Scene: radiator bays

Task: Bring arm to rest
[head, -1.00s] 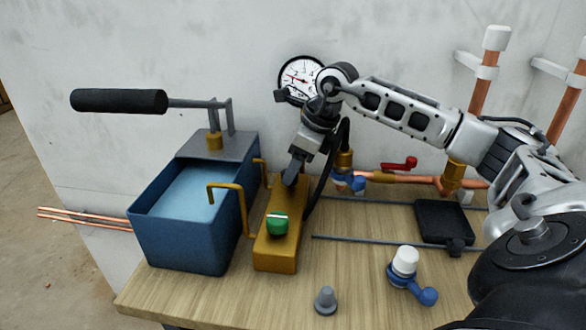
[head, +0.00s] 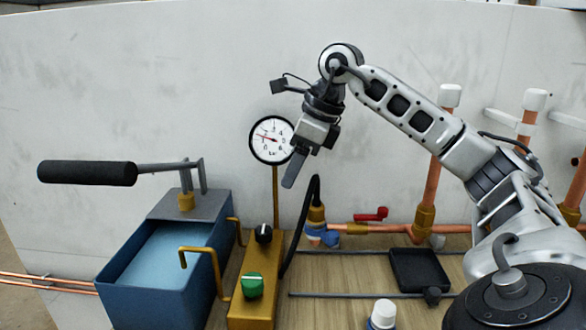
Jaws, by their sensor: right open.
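My right gripper (head: 294,167) is raised in front of the wall, just right of the pressure gauge (head: 271,140). It is open, with nothing seen between its fingers, and points down and left. Below it stands the brass block (head: 251,310) with a black knob (head: 263,233) and a green knob (head: 252,285), and the gripper is apart from both. My right arm reaches in from the right side. My left gripper is not in view.
The blue water tank (head: 150,295) with its black-handled pump lever (head: 88,173) stands at the left. Copper pipes (head: 435,185) and a red-handled valve (head: 372,214) are along the wall at right. A black tray (head: 419,270) and a white-capped part (head: 383,313) are on the bench.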

